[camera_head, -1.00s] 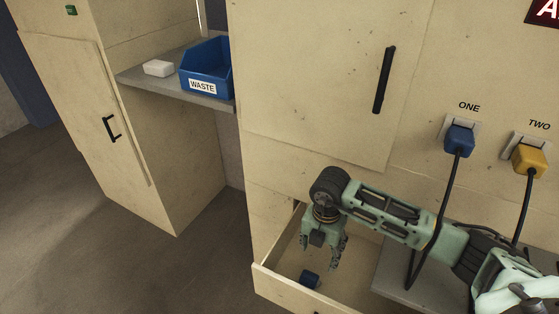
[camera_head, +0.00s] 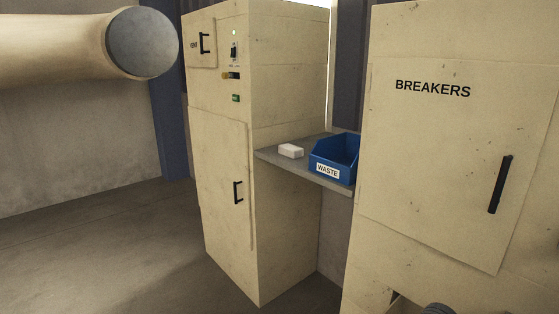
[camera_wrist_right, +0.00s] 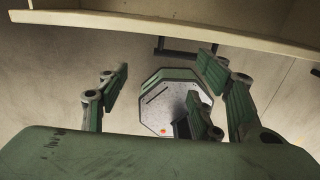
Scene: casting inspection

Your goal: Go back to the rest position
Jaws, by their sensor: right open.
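My right gripper (camera_wrist_right: 165,85) shows in the right wrist view with its green fingers spread apart and nothing between them. A pale drawer edge (camera_wrist_right: 170,32) with a dark handle (camera_wrist_right: 187,50) runs across the top of that view, beyond the fingertips. The right gripper itself is out of the head view. My left gripper is in neither view.
The BREAKERS cabinet (camera_head: 445,150) stands at right with its door shut. A grey shelf (camera_head: 290,165) holds a blue WASTE bin (camera_head: 330,150) and a white block (camera_head: 291,151). A tall cabinet (camera_head: 225,190) stands left of it. Open floor (camera_head: 100,260) lies at lower left.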

